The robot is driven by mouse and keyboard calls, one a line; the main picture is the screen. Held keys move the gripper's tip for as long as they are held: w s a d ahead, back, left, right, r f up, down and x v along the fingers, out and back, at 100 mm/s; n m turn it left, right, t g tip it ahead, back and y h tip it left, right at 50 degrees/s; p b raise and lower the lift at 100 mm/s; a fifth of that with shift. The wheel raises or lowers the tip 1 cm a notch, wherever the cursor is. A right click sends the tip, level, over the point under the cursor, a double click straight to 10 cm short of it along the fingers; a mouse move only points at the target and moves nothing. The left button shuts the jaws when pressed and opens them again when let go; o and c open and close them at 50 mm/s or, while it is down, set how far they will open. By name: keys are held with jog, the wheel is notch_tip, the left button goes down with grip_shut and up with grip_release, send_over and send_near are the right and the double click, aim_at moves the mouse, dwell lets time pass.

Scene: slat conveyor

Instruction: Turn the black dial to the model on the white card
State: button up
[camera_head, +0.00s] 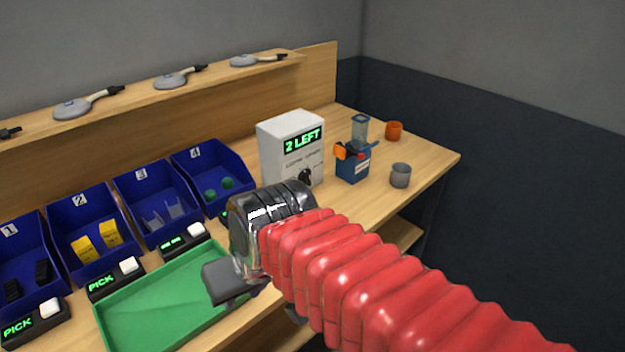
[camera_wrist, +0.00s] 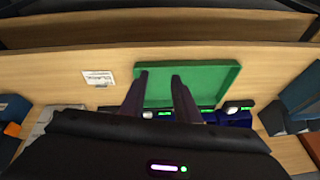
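The black dial (camera_head: 305,176) is on the front of a light grey box (camera_head: 276,157) whose green display reads "2 LEFT". The dial's exact setting is too small to read. A white card (camera_wrist: 97,77) with small dark print lies on the wooden bench left of the green tray in the wrist view; its print is not legible. My gripper (camera_head: 222,283) is over the green tray's right end, in front of and below the box, apart from the dial. In the wrist view my gripper (camera_wrist: 160,77) has its two fingers apart with nothing between them.
The green tray (camera_head: 110,322) lies at the bench front. Blue bins (camera_head: 130,228) numbered 1 to 4 hold parts, with pick displays before them. A blue device (camera_head: 352,169), a grey cup (camera_head: 400,176) and an orange cup (camera_head: 394,130) stand right of the box. A shelf runs behind.

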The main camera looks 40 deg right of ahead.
jog(key=w+d+f+m+y, duration=0.1)
jog(key=w+m+y, duration=0.1)
jog(key=m, duration=0.2)
jog(key=w+d+f+m+y, duration=0.1)
jog(key=w+f+m+y, duration=0.1)
jog(key=m, duration=0.3)
jog(key=w+d+f+m+y, duration=0.1)
jog(key=w+m+y, duration=0.3)
jog(key=shift+w+d+f, duration=0.25)
jog(key=shift+f, duration=0.05)
jog(key=w+d+f+m+t+h, duration=0.1)
jog(key=w+d+m+t, duration=0.2)
jog(key=d+m+t, duration=0.5)
jog(key=w+d+m+t, duration=0.1)
jog(key=w+d+m, duration=0.25)
jog(key=d, duration=0.75)
jog(key=s+d+f+m+t+h, duration=0.1)
jog(key=d+m+h, duration=0.1)
jog(key=d, duration=0.3)
jog(key=s+d+f+m+t+h, duration=0.1)
jog(key=d+m+h, duration=0.1)
jog(key=d, duration=0.3)
jog(key=s+d+f+m+t+h, duration=0.1)
jog(key=s+d+m+t+h, duration=0.1)
jog(key=d+m+h, duration=0.1)
jog(key=shift+s+d+m, duration=0.1)
jog(key=shift+d+m, duration=0.65)
jog(key=shift+d, duration=0.5)
